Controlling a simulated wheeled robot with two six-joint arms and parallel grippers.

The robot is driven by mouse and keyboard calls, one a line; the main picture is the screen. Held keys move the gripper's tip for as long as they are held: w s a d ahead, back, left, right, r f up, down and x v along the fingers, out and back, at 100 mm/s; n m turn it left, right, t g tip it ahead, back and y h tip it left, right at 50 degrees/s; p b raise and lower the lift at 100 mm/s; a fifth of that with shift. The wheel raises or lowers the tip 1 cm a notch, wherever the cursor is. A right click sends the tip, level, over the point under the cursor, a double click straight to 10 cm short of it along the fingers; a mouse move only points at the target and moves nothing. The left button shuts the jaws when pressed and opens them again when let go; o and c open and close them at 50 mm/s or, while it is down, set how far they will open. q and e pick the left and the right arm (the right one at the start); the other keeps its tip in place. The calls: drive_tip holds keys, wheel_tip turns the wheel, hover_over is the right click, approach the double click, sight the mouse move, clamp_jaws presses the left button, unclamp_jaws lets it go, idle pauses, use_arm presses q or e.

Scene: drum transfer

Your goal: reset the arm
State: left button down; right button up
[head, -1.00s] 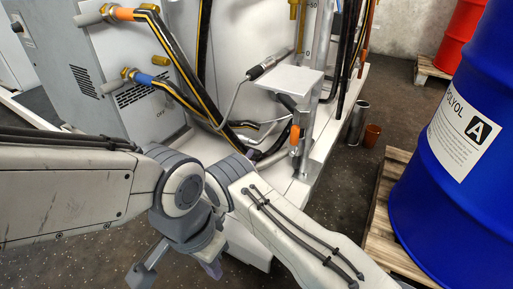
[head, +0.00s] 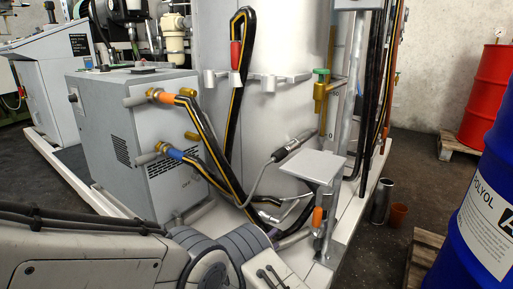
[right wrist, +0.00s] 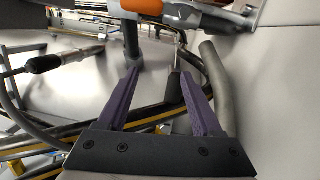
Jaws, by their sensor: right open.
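My right gripper (right wrist: 160,78) shows in the right wrist view with two purple fingers spread apart. The space between its fingertips is empty. A grey fitting with an orange grip (right wrist: 145,6) lies beyond the fingertips at the top of that view; its full shape is cut off. In the head view an orange grip (head: 318,218) stands on the post below a small grey shelf (head: 312,167). My arm links fill the bottom left and bottom middle of the head view. My left gripper is not visible.
A grey cabinet (head: 135,140) with orange- and blue-collared hoses (head: 205,130) stands beside a large pale tank (head: 275,50). A blue drum (head: 490,205) stands at right, a red drum (head: 490,100) behind. A metal cylinder (head: 381,202) and an orange cup (head: 398,214) stand on the floor.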

drive_tip(key=s+d+r+m+g+y+p, duration=0.1)
drive_tip(key=s+d+r+g+p, duration=0.2)
drive_tip(key=s+r+g, duration=0.35)
drive_tip(key=s+d+r+m+g+y+p, duration=0.1)
drive_tip(key=s+d+r+m+g+p, duration=0.2)
drive_tip(key=s+r, duration=0.6)
drive_tip(key=s+a+r+g+y+p, duration=0.1)
drive_tip(key=s+a+r+y+p, duration=0.1)
drive_tip(key=s+r+y, duration=0.35)
drive_tip(key=s+a+r+n+g+y+p, duration=0.1)
drive_tip(key=s+a+r+g+y+p, duration=0.15)
drive_tip(key=s, duration=0.65)
drive_tip(key=s+a+r+g+y+p, duration=0.15)
drive_tip(key=s+r+y, duration=0.25)
drive_tip(key=s, duration=0.4)
use_arm(q)
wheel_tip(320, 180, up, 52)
drive_tip(key=p, duration=3.8)
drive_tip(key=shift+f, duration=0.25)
use_arm(e)
wheel_tip(320, 180, up, 38)
drive_tip(key=shift+w+a+t, duration=0.15)
drive_tip(key=shift+a+t, duration=0.05)
drive_tip(key=shift+t, duration=0.25)
